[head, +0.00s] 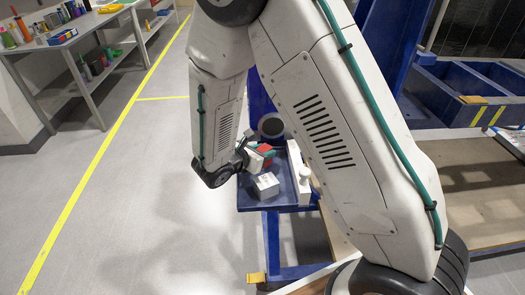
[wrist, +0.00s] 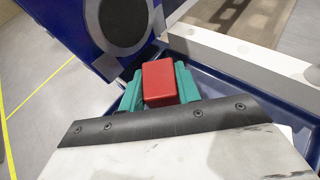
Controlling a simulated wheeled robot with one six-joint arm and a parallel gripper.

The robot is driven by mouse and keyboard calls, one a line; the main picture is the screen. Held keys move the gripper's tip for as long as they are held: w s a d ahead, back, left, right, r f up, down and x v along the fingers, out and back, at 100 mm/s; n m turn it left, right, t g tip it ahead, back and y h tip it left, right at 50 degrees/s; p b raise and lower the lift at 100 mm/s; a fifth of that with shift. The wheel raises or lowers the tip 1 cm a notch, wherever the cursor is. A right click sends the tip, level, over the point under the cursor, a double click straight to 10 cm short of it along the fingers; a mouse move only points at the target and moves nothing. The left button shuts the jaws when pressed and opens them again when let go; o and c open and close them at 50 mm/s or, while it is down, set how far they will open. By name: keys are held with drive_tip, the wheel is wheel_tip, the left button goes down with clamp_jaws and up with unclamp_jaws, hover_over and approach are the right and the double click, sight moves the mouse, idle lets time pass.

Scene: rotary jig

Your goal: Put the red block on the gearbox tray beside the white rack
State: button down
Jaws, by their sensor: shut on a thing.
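The red block (wrist: 160,80) sits between the two teal fingers of my gripper (wrist: 160,88) in the wrist view, and the gripper is shut on it. In the head view the red block (head: 265,148) shows small and partly covered, beside my wrist. The blue gearbox tray (head: 254,204) lies below my gripper (head: 263,155). The white rack (head: 299,172) runs along the tray's right side, partly hidden by my arm. It also shows in the wrist view (wrist: 235,48) as a long white bar. I cannot tell whether the block touches the tray.
A white box (head: 266,185) stands on the tray, near its front. A blue upright with a dark round face (wrist: 122,22) rises close to the block. A workbench (head: 70,38) with tools and bottles stands far left. The grey floor left of the tray is clear.

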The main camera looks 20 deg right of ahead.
drive_tip(key=c, duration=1)
unclamp_jaws()
